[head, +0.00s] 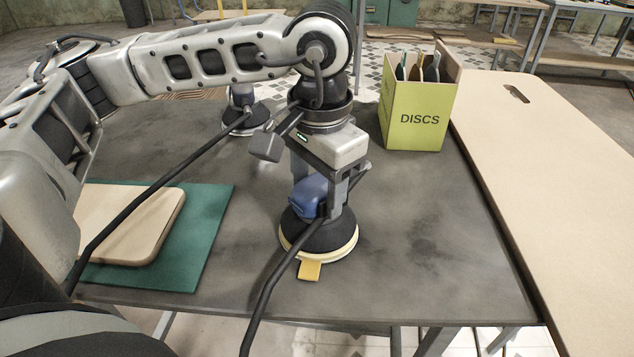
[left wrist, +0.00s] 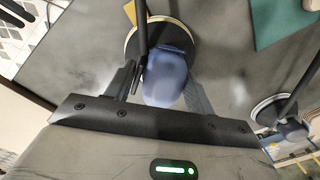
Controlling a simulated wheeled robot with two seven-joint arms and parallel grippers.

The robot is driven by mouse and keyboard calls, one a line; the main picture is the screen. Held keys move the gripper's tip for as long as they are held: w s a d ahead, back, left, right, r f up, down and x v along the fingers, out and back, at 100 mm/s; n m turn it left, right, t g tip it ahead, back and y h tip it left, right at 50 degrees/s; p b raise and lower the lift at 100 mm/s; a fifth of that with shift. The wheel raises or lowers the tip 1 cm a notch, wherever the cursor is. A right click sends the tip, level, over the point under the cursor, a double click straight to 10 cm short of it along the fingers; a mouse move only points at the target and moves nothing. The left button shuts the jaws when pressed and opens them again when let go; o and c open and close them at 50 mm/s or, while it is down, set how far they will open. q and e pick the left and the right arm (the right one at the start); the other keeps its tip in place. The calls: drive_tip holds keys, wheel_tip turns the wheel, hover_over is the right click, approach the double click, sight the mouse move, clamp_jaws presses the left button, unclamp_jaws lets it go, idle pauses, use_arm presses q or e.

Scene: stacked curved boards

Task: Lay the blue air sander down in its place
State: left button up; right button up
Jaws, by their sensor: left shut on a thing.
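The blue air sander (head: 306,199) stands upright on its round black pad with a cream rim, near the middle of the grey table. My left gripper (head: 321,193) is above it, shut on its blue body, with a finger on either side. The left wrist view shows the blue body (left wrist: 165,80) between the fingers. A yellow tab (head: 310,270) sticks out at the near side of the pad. A black hose runs from the sander toward the near edge. I cannot tell whether the pad touches the table. My right gripper is out of view.
A second sander (head: 240,125) stands behind, partly hidden by my left arm, its hose crossing the table. A wooden board (head: 130,225) lies on a green mat (head: 205,225) at left. A yellow-green DISCS box (head: 415,118) stands at back right. The table right of the sander is clear.

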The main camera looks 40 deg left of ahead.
use_arm(q)
drive_tip(key=shift+f, duration=0.15)
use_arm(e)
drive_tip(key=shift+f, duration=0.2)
use_arm(q)
drive_tip(key=o, duration=0.7)
drive_tip(key=shift+r, duration=0.25)
drive_tip(key=r, duration=0.5)
drive_tip(key=r+p, duration=0.1)
drive_tip(key=r, duration=0.4)
drive_tip(key=r+p, duration=0.1)
drive_tip(key=r, duration=0.4)
drive_tip(key=shift+s+d+r, duration=0.2)
drive_tip(key=shift+d+r, duration=0.05)
drive_tip(key=shift+d, duration=0.15)
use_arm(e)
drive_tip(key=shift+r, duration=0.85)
